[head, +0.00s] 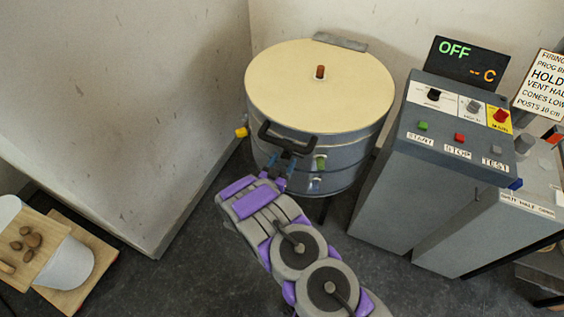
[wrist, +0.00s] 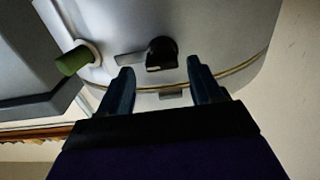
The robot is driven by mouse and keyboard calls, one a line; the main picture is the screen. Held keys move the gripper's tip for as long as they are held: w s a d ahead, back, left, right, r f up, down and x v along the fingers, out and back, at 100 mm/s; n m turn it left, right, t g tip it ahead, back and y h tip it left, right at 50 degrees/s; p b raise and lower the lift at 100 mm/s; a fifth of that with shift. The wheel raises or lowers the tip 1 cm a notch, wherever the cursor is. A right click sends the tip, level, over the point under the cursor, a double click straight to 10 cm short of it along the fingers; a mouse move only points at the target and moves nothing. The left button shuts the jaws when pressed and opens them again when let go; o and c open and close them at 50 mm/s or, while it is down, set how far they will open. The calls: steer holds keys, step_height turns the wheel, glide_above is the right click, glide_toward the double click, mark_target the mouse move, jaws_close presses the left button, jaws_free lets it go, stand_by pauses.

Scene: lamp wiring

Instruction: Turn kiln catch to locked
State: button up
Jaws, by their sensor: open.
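The kiln (head: 320,90) is a round grey drum with a cream lid, standing against the back wall. A black turning knob (wrist: 161,53), which looks like the kiln catch, is on its grey wall in the wrist view. A short grey strip (wrist: 131,58) lies just left of the knob. I cannot read which setting it is at. My gripper (head: 281,163) is at the kiln's front, below the black lid handle (head: 286,140). It also shows in the wrist view (wrist: 160,72), open and empty, its two fingers to either side below the knob, apart from it.
A green plug (head: 320,162) sticks out right of my gripper; it also shows left in the wrist view (wrist: 74,60). A yellow knob (head: 241,132) is on the kiln's left. The grey control cabinet (head: 395,205) stands close right.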

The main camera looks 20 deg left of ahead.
steer(key=shift+w+d+r, duration=0.1)
steer(key=shift+w+d, duration=0.4)
steer(key=shift+a+f, duration=0.25)
steer(key=shift+a, duration=0.6)
steer(key=shift+a+f, duration=0.1)
steer(key=shift+a, duration=0.15)
steer(key=shift+c, duration=1.3)
steer(key=shift+d+r, duration=0.2)
steer(key=shift+d, duration=0.55)
steer(key=c, duration=0.4)
steer(key=shift+a, duration=0.25)
steer(key=c, duration=0.4)
